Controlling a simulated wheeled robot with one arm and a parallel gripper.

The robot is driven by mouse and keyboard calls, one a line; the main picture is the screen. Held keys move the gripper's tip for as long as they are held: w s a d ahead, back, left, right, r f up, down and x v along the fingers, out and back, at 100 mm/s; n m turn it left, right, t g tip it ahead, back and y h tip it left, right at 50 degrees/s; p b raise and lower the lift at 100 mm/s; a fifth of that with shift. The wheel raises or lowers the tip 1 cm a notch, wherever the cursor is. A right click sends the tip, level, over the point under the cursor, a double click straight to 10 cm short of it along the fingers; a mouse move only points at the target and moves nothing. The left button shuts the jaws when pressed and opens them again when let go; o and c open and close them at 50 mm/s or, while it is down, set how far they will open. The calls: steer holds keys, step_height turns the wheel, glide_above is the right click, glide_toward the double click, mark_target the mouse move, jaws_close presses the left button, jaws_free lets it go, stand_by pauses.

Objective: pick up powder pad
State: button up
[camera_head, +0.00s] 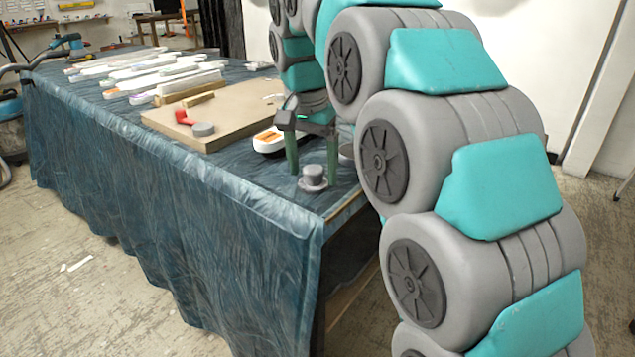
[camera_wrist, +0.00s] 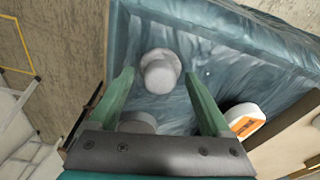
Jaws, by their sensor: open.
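A grey round piece with a wide flat base and a narrower raised knob, which looks like the powder pad (camera_head: 313,183), stands upright on the cloth-covered table near its front right corner. It also shows in the wrist view (camera_wrist: 160,71), between and beyond the fingertips. My gripper (camera_head: 312,168) points down over it, with its two green fingers apart on either side of the knob. The gripper (camera_wrist: 158,78) is open and holds nothing. I cannot tell whether the fingers touch the pad.
A white piece with an orange label (camera_head: 268,140) lies behind the pad, beside a tan board (camera_head: 165,130). A grey round piece (camera_wrist: 137,122) lies close to one finger. A grey disc (camera_head: 203,129) is on the board. The table's edge is near.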

mark_target(314, 167)
jaws_close()
stand_by(0.5)
steer(key=shift+r, duration=0.1)
steer(key=shift+w+r, duration=0.1)
steer(key=shift+r, duration=1.55)
steer(key=s+d+b, duration=0.1)
steer(key=s+d, duration=0.1)
steer(key=s, duration=0.6)
steer(key=s+d+r+b, duration=0.1)
steer(key=s+d, duration=0.1)
steer(key=s, duration=0.5)
steer(key=shift+s+r, duration=0.3)
steer(key=shift+s, duration=0.05)
steer(key=c, duration=0.7)
jaws_free()
steer(key=c, duration=0.6)
